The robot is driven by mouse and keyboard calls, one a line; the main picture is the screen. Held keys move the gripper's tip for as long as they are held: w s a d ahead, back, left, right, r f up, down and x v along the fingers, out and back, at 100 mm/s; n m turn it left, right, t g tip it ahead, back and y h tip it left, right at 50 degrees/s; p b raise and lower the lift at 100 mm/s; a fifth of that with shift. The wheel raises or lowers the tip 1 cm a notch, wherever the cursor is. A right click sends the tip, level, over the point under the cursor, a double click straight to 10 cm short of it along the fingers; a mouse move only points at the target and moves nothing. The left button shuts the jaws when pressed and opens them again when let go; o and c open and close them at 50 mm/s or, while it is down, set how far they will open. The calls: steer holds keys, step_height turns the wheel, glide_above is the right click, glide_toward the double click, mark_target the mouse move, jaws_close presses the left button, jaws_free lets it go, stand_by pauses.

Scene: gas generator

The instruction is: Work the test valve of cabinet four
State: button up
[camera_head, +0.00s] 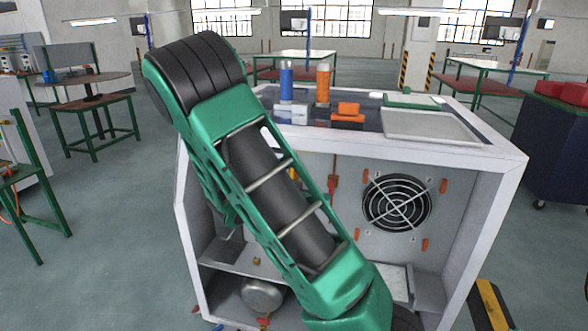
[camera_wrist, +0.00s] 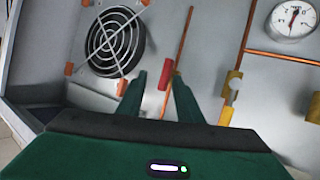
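A white open-fronted cabinet (camera_head: 440,154) stands ahead in the head view; no number shows on it. My green arm crosses in front of it and hides my gripper and part of the inside. In the wrist view my gripper (camera_wrist: 159,80) is open, with its two green fingers apart and pointing at the back panel. A small red valve handle (camera_wrist: 167,74) on a copper pipe shows between the fingertips, nearer the right one. I cannot tell if either finger touches it. A red handle (camera_head: 334,184) also shows in the head view beside my arm. Which part is the test valve is unmarked.
A round fan grille (camera_wrist: 115,42) is left of the fingers. A pressure gauge (camera_wrist: 292,18) and a yellow fitting (camera_wrist: 231,95) are right. Orange clips stick out around the fan. A metal tank (camera_head: 262,294) sits low in the cabinet; bottles and tools stand on top.

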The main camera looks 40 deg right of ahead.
steer(key=w+a+r+n+t+h, duration=0.25)
steer(key=w+a+t, duration=0.35)
steer(key=w, duration=0.4)
steer(key=shift+m, duration=0.25)
steer(key=x, duration=0.7)
steer(key=r+x, duration=0.1)
steer(key=x, duration=0.3)
steer(key=shift+w+d+r, duration=0.1)
steer(key=shift+w, duration=0.05)
jaws_close()
